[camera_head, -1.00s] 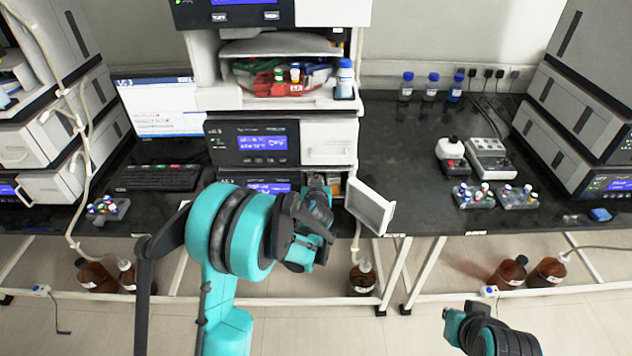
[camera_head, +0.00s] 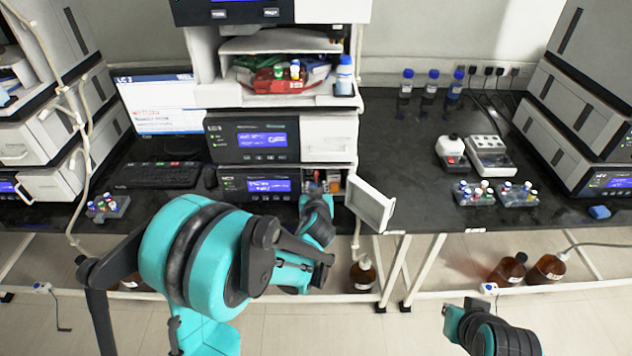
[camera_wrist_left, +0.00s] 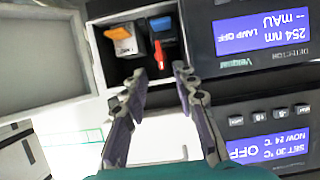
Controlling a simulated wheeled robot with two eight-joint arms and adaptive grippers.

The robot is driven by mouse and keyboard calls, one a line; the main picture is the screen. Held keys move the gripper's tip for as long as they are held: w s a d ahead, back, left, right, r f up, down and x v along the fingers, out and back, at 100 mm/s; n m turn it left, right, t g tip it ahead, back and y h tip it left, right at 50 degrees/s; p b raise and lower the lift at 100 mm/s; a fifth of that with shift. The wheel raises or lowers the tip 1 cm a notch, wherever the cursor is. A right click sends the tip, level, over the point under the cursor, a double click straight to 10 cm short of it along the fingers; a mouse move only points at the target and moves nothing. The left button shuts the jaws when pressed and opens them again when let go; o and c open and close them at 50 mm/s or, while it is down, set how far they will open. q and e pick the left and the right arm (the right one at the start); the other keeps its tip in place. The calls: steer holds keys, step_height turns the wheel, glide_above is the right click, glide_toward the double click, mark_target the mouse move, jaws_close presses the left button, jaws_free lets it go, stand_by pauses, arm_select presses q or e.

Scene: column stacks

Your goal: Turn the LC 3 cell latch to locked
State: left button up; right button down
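The open cell compartment (camera_wrist_left: 133,68) is in the lower front of the LC 3 stack (camera_head: 265,185). Inside, the left wrist view shows a red latch lever (camera_wrist_left: 159,54) beside an orange-and-white block (camera_wrist_left: 122,40). Its white door (camera_head: 370,203) hangs open to the right; it also shows in the left wrist view (camera_wrist_left: 40,62). My left gripper (camera_wrist_left: 160,78) is open and empty, its fingertips at the compartment mouth on either side of the lever's line, apparently not touching it. In the head view my arm partly hides the compartment.
The stack's shelf above holds bottles and a red tray (camera_head: 283,82). A keyboard (camera_head: 158,174) lies to the left. Vial racks (camera_head: 473,193) and a white device (camera_head: 490,155) stand right. The bench between stack and racks is clear.

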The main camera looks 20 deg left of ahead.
arm_select(q)
steer(key=v, duration=0.4)
stand_by(0.4)
steer(key=s+r+m+g+h, duration=0.1)
steer(key=s+m+g+h, duration=0.2)
steer(key=s, duration=2.3)
steer(key=g, duration=0.3)
steer(key=shift+r+h, duration=0.25)
steer(key=shift+h, duration=0.15)
